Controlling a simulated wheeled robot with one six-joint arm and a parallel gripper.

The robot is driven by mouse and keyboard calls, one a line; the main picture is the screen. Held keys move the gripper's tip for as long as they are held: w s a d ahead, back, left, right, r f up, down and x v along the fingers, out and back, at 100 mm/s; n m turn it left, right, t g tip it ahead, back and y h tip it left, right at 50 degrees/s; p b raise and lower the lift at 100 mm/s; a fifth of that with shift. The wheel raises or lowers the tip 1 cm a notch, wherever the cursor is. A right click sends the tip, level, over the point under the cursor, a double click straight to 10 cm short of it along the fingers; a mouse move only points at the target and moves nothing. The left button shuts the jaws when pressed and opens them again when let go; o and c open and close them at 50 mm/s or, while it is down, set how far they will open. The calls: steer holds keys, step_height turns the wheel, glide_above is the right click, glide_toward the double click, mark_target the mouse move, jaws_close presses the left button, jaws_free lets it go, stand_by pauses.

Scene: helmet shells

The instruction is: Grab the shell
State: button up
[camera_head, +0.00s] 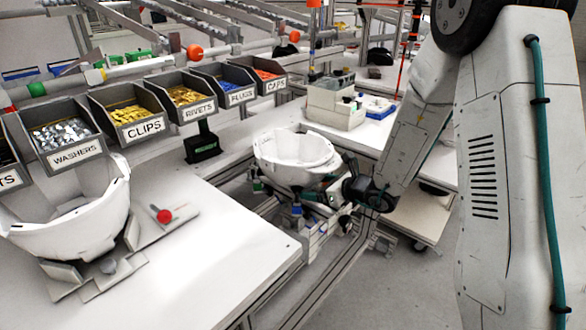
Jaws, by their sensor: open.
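A white helmet shell (296,158) sits open side up on a fixture in the gap between the two tables. Another white shell (75,225) rests on a grey holder on the left table. My arm comes in from the right, and my gripper (338,192) is low at the right side of the middle shell, close to its lower edge. The gripper is open. Its fingertips are small and partly hidden among the fixture parts, and I cannot tell whether they touch the shell.
Labelled bins of washers (62,134), clips (127,112), rivets (185,96), plugs and caps line the back. A red knob (164,216) stands on the left table (225,235). Floor at the lower right is clear.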

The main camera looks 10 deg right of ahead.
steer(key=c, duration=1.6)
steer(key=shift+r, duration=0.1)
